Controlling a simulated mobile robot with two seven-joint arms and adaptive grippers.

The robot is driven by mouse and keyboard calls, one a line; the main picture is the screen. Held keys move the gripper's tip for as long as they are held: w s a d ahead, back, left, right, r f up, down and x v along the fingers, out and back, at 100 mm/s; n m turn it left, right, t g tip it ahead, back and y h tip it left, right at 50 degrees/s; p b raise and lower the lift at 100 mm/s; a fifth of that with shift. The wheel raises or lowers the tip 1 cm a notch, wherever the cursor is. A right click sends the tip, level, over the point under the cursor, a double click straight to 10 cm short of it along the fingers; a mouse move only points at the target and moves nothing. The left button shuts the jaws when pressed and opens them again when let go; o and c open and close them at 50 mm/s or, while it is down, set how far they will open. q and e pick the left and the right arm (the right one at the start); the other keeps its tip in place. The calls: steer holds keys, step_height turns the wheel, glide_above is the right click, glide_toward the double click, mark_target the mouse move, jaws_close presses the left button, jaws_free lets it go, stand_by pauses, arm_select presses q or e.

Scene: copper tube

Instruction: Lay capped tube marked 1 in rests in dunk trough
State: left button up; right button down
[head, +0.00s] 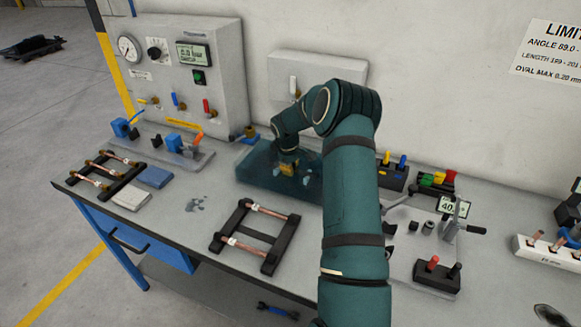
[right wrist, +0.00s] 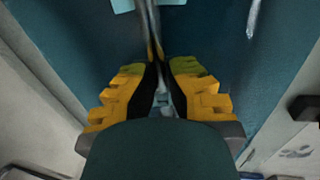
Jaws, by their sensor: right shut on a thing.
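The dunk trough (head: 252,180), filled with blue-green water, stands at the back middle of the bench. My right gripper (head: 287,168) is down at the trough, its yellow fingers partly hidden by my arm. In the right wrist view its fingertips (right wrist: 160,68) are closed on a thin, grey-looking tube (right wrist: 149,25) that runs up the picture over the blue-green trough. I read no mark on this tube. I cannot tell whether it touches the rests; a pale piece (right wrist: 122,5) shows at the top edge. My left gripper is not in view.
A black rack (head: 219,242) with copper tubes lies in front of the trough, another rack (head: 133,172) at the left. A gauge panel (head: 222,95) stands behind. Colored-handled tools (head: 437,180) and a clamp (head: 452,222) are to the right of my arm.

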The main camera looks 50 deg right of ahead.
steer(key=shift+f, duration=0.25)
stand_by(0.5)
steer(key=c, duration=1.1)
jaws_free()
steer(key=shift+o, duration=0.2)
step_height(320, 180, up, 12)
steer(key=a, duration=0.2)
steer(key=shift+s+a, duration=0.15)
steer(key=shift+s, duration=0.2)
steer(key=shift+f, duration=0.1)
